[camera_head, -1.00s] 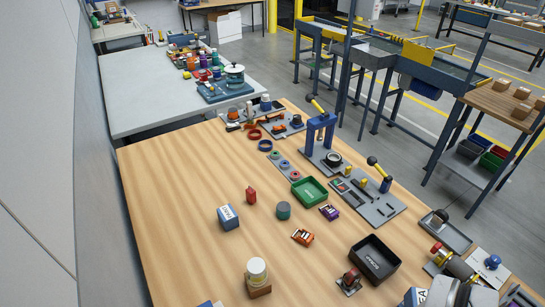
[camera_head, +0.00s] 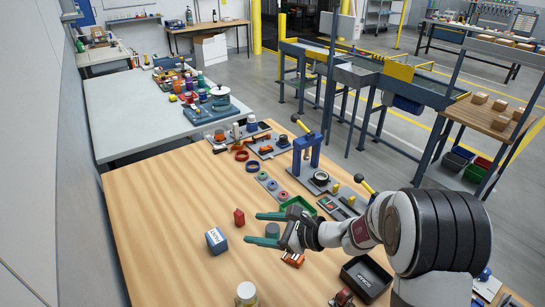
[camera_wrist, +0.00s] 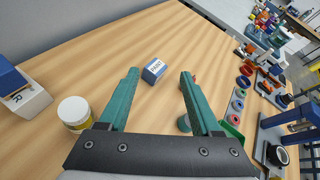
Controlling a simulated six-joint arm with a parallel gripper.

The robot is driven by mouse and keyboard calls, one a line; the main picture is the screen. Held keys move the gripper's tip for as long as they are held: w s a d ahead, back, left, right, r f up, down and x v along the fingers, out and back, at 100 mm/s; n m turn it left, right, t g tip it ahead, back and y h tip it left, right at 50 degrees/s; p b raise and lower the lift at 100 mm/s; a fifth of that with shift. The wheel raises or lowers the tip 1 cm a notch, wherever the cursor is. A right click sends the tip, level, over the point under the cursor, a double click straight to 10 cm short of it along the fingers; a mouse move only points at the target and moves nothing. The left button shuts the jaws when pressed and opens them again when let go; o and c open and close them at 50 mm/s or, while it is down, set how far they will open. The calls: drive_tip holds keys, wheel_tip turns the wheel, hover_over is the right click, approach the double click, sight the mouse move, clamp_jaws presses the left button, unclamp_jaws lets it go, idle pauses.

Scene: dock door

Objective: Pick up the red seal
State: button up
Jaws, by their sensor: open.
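A red ring (camera_head: 241,155), apparently the red seal, lies flat near the far edge of the wood table, next to a blue ring (camera_head: 252,166). It also shows at the right in the wrist view (camera_wrist: 246,70). My gripper (camera_head: 252,228) is open and empty above the middle of the table, well nearer than the ring. Its two green fingers (camera_wrist: 160,74) are wide apart. A small red block (camera_head: 239,217) stands near the fingertips; the right finger mostly hides it in the wrist view. A blue box (camera_head: 216,240) shows beyond the fingertips.
A grey strip with several small rings (camera_head: 271,186) lies near the red ring. A blue press (camera_head: 308,155) stands to its right. The table's left side is clear.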

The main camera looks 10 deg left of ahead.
sight(242, 216)
drive_tip(key=w+f+m+t+h, duration=0.1)
drive_tip(key=w+f+m+t, duration=0.2)
drive_tip(key=w+f+m, duration=0.5)
drive_tip(key=w+a+f, duration=0.2)
drive_tip(key=a, duration=0.1)
drive_tip(key=w+a+f+n, duration=0.1)
drive_tip(key=w+a+f, duration=0.1)
drive_tip(key=w+a, duration=0.1)
drive_tip(key=w+a+f+n, duration=0.1)
drive_tip(key=w+a+f, duration=0.1)
drive_tip(key=a+f, duration=0.1)
drive_tip(key=shift+w+a, duration=0.35)
drive_tip(key=shift+a, duration=0.45)
clamp_jaws()
